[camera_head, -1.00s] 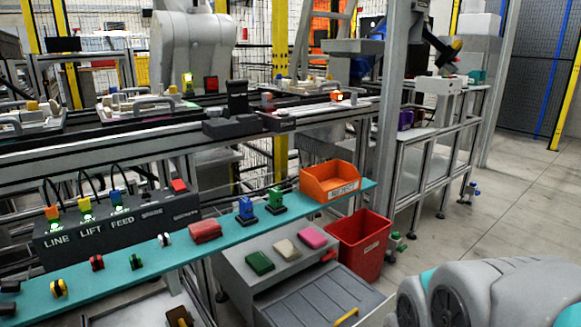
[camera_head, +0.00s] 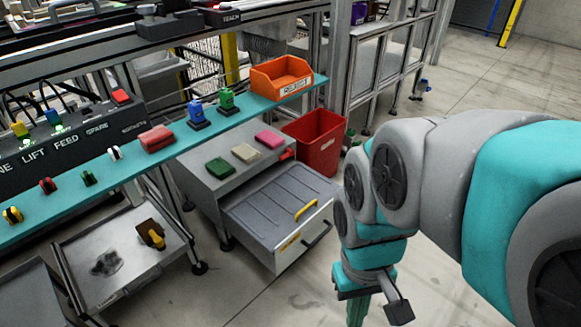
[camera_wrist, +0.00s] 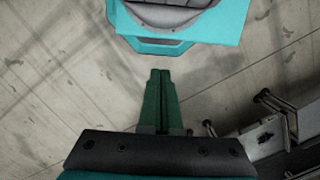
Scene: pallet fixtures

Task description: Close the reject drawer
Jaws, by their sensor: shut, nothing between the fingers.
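The drawer (camera_head: 262,207) is pulled out from the front of a grey cabinet (camera_head: 190,168), in the middle of the head view. Its front has a dark bar handle (camera_head: 317,235) and a small yellow label too small to read.
Green, cream and pink blocks lie on the cabinet top. A red bin (camera_head: 316,142) stands behind the drawer, and a teal shelf (camera_head: 90,205) runs above left. A low tray cart (camera_head: 100,290) is at left. Grey metal parts (camera_wrist: 262,138) show at lower right in the wrist view.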

